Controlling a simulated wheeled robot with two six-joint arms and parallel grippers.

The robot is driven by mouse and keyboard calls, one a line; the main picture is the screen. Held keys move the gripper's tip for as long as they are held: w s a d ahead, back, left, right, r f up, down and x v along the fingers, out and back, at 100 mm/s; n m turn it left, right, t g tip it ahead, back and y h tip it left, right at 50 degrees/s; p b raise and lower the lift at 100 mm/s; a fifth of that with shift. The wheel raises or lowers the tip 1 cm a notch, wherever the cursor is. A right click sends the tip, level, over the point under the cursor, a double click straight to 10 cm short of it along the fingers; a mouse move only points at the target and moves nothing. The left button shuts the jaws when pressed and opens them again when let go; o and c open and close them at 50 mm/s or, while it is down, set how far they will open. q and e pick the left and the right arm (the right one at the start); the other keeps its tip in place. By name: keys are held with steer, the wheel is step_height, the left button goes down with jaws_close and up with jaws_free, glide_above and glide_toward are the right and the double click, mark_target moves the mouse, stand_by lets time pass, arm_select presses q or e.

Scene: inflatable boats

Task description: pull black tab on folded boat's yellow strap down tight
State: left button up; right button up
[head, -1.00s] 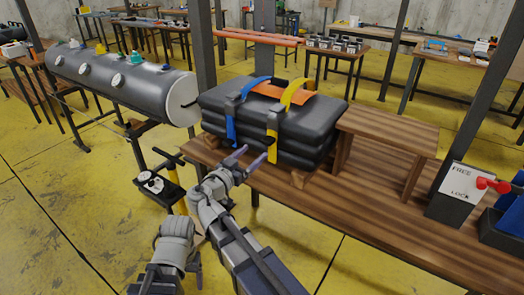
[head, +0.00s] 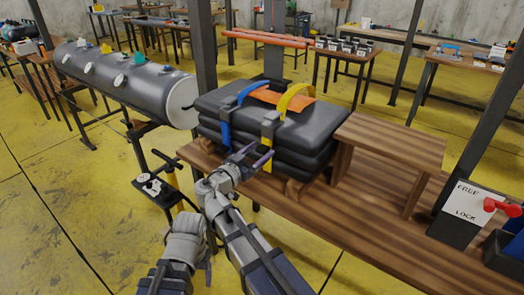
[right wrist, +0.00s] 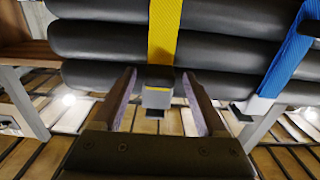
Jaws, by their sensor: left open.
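The folded black boat (head: 270,115) lies stacked on the wooden bench. Its yellow strap (head: 267,136) runs over the top and down the front through a grey buckle (head: 270,117). In the right wrist view the yellow strap (right wrist: 165,32) ends in a small black tab (right wrist: 160,76), with a grey piece just below it. My right gripper (head: 259,155) is open at the boat's lower front. In the wrist view its fingers (right wrist: 158,75) stand apart on either side of the tab; contact cannot be told. My left gripper (head: 208,250) is open and empty, low in front of the bench.
A blue strap (head: 224,125) hangs left of the yellow one. A small wooden stand (head: 390,140) stands right of the boat. A FREE/LOCK box with a red lever (head: 465,205) is further right. A grey tank (head: 130,85) is at left.

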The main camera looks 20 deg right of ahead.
jaws_close()
stand_by(0.4)
stand_by(0.9)
